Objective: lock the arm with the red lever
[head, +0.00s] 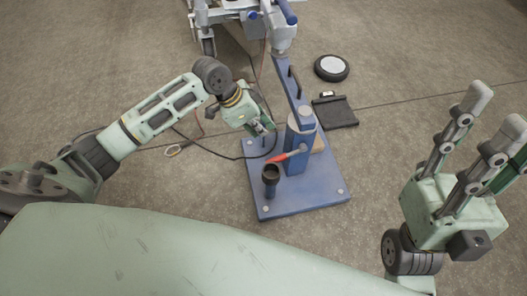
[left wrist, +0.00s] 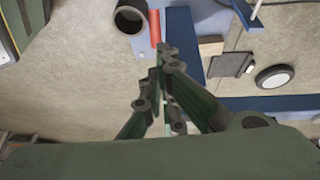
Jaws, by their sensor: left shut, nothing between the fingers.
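The red lever (head: 283,157) sticks out to the left from the blue upright post of a stand, low on the post. It also shows in the left wrist view (left wrist: 155,28), just beyond the fingertips. The blue arm (head: 291,84) rises from the top of the post, leaning back to the left. My left gripper (head: 267,129) is shut and empty, left of the post and a little above the lever, apart from it as far as I can see. Its fingers (left wrist: 164,60) meet in the left wrist view. My right gripper (head: 496,116) has its fingers spread, empty, far to the right.
A black-topped cup-like socket (head: 270,173) stands on the blue base plate (head: 300,204) near the lever. Cables lie on the floor at the left. A round black-and-white disc (head: 331,67) and a dark flat pad (head: 335,112) lie behind right. Floor right of the stand is clear.

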